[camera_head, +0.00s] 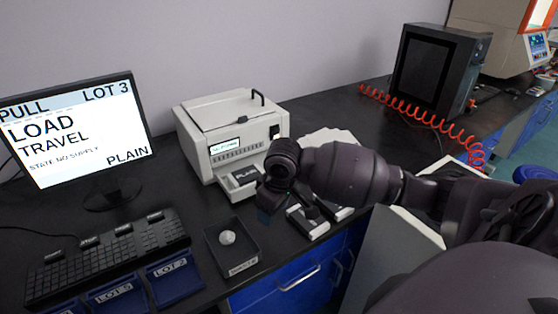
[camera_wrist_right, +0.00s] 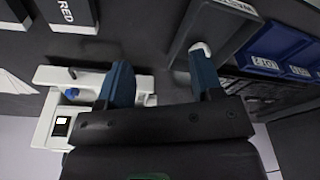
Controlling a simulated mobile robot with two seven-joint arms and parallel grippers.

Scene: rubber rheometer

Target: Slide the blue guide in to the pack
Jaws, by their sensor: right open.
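A small blue piece (camera_wrist_right: 72,93), which may be the blue guide, sits on a white device (camera_wrist_right: 48,105) with a small lit screen in the right wrist view. One finger is beside the device and the other is over the black tray's side. In the head view the right gripper (camera_head: 268,200) is small and dark, above the table's front. I cannot tell which thing is the pack. My left gripper is out of view.
A black tray (camera_head: 212,250) holds a rounded grey-white piece (camera_head: 228,237). Behind stands a white machine (camera_head: 205,150) with a labelled block in front. A monitor (camera_head: 75,130), keyboard (camera_head: 110,255) and blue lot bins (camera_head: 172,278) are left. A dark cabinet (camera_head: 425,75) and red coiled hose are right.

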